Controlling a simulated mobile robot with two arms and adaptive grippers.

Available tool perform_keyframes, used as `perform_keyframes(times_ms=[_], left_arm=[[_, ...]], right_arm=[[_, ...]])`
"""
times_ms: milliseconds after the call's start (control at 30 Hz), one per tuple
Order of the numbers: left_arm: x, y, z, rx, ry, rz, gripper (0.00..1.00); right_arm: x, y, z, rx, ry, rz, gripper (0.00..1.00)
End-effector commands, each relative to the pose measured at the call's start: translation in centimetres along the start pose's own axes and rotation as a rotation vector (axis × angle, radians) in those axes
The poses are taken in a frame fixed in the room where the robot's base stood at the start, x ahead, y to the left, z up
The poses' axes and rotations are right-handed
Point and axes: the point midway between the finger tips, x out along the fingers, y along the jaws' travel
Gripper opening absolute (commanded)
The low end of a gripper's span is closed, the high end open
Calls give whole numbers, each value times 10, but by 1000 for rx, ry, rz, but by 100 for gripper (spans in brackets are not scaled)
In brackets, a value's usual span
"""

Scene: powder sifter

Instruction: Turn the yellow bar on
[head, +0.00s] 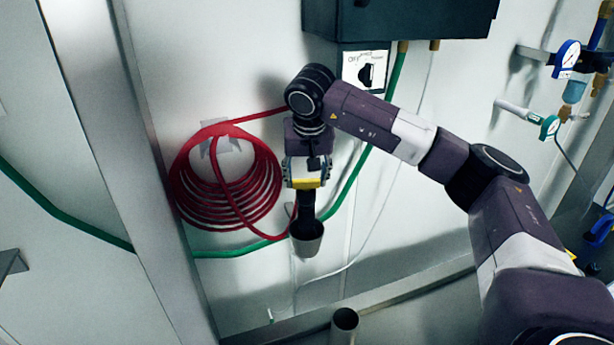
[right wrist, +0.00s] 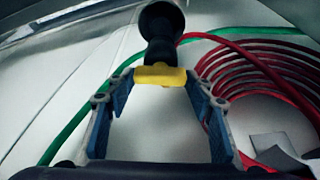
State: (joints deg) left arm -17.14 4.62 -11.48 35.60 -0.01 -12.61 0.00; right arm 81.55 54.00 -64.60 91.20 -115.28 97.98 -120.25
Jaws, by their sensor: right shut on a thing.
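The yellow bar (head: 307,183) is a short bright handle on a black fitting (head: 306,205) with a flared grey mouth (head: 306,240) below it. My right gripper (head: 306,176) comes down on it from above and is shut on it. In the right wrist view, the two blue-grey fingers of my right gripper (right wrist: 158,80) are at either end of the yellow bar (right wrist: 160,76), which lies crosswise between the tips. The black fitting (right wrist: 160,40) runs on beyond it. My left gripper is not in view.
A coiled red hose (head: 228,190) hangs on the wall just left of my gripper. A green hose (head: 352,185) runs behind it. A dark box (head: 400,20) with a switch panel (head: 365,71) is above. A metal pipe (head: 345,320) stands below. Gauges (head: 568,54) are at the right.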

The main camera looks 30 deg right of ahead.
Motion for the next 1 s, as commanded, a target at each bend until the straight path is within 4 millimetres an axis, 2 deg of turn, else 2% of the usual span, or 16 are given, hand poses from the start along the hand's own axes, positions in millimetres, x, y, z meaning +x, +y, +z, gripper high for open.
perform_keyframes(times_ms=[600,1000], left_arm=[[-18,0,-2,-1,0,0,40],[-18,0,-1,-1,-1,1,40]], right_arm=[[-1,-4,-2,513,0,212,24],[0,-3,-2,525,1,216,24]])
